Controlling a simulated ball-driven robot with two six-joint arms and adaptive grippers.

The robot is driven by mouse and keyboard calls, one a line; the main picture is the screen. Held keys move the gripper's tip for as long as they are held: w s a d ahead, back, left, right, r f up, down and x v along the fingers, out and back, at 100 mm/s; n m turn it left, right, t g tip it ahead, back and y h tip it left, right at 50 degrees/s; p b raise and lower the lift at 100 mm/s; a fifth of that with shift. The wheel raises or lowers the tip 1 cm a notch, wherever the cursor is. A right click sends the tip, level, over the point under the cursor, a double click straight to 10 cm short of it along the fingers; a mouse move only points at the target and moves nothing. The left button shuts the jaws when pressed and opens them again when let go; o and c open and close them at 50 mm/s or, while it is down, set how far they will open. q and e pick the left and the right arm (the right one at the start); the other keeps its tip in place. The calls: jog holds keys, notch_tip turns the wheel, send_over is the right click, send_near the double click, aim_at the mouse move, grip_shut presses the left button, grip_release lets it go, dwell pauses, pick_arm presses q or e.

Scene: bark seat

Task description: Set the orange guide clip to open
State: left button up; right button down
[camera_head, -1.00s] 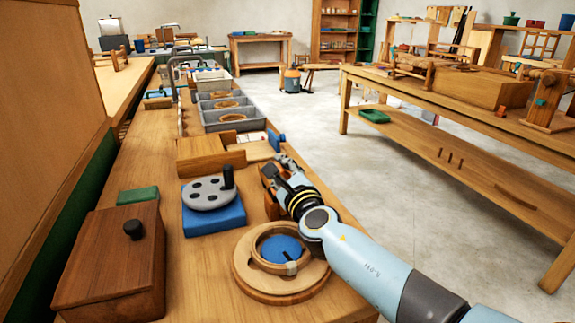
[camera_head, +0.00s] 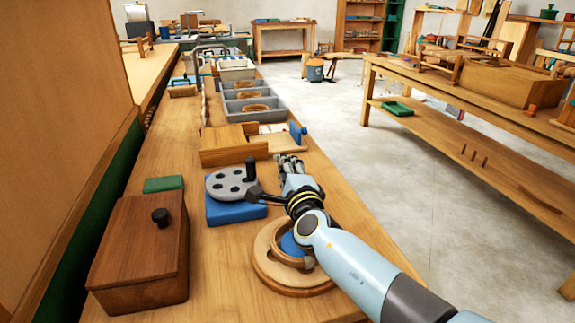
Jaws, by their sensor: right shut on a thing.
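My right gripper (camera_head: 284,172) is low over the bench, just right of a grey disc (camera_head: 228,184) with holes and an upright black handle, on a blue base (camera_head: 232,213). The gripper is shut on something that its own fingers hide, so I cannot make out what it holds. A dark part of the gripper reaches left to the disc's edge; whether it touches I cannot tell. I cannot make out an orange guide clip. My left gripper is not in view.
A round wooden ring with a blue centre (camera_head: 290,244) lies under my right forearm, partly hidden. A brown box (camera_head: 140,255) with a black knob stands at left front. Behind are a wooden block (camera_head: 230,147) and grey trays (camera_head: 248,98). Open floor lies right.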

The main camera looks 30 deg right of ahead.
jog(key=shift+f, duration=0.15)
jog(key=c, duration=1.4)
grip_release()
jog(key=shift+o, duration=0.2)
jog(key=v, duration=1.2)
